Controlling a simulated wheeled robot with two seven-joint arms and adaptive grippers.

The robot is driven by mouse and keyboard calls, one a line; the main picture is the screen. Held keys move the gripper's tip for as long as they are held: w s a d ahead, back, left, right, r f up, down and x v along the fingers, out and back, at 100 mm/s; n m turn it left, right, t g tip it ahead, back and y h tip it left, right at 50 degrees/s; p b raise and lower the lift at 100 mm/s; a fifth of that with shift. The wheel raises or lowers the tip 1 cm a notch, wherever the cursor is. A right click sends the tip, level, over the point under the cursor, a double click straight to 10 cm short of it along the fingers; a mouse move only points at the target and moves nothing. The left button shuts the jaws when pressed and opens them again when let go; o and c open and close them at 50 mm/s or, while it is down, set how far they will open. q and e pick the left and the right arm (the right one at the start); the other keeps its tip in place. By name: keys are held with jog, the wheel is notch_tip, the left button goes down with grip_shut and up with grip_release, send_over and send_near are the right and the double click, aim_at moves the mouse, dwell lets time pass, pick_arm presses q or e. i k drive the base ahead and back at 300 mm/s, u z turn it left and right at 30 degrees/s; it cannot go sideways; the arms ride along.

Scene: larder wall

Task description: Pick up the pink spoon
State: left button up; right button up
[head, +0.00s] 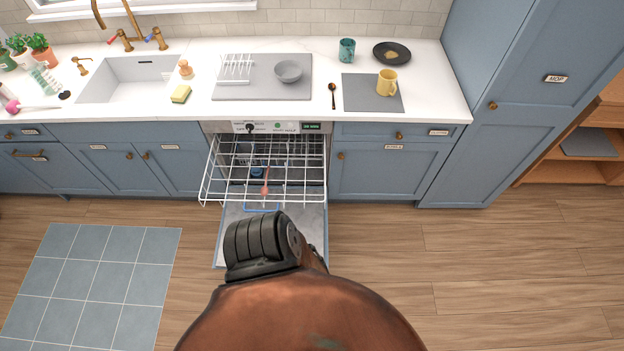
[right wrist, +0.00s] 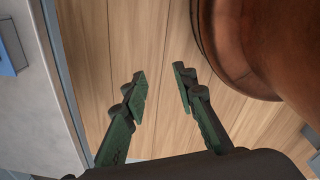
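A pink spoon (head: 265,188) shows in the head view, among the wires of the pulled-out dishwasher rack (head: 310,187), near its front. Part of it is hard to make out behind the wires. In the head view a dark wrist joint of my arm is in front of the open dishwasher door, below the spoon; no fingertips show there. In the right wrist view my right gripper (right wrist: 158,88) is open, with nothing between its fingers and wood floor behind them. The spoon cannot be made out in that view. My left gripper is not in view.
The dishwasher door (head: 312,235) is folded down under the rack. A blue item (head: 257,172) is in the rack behind the spoon. The counter above holds a yellow mug (head: 387,82), a dark spoon (head: 332,95) and a grey bowl (head: 288,71). Floor to the right is clear.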

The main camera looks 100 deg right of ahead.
aim_at(264, 190)
jog(key=z, duration=2.1)
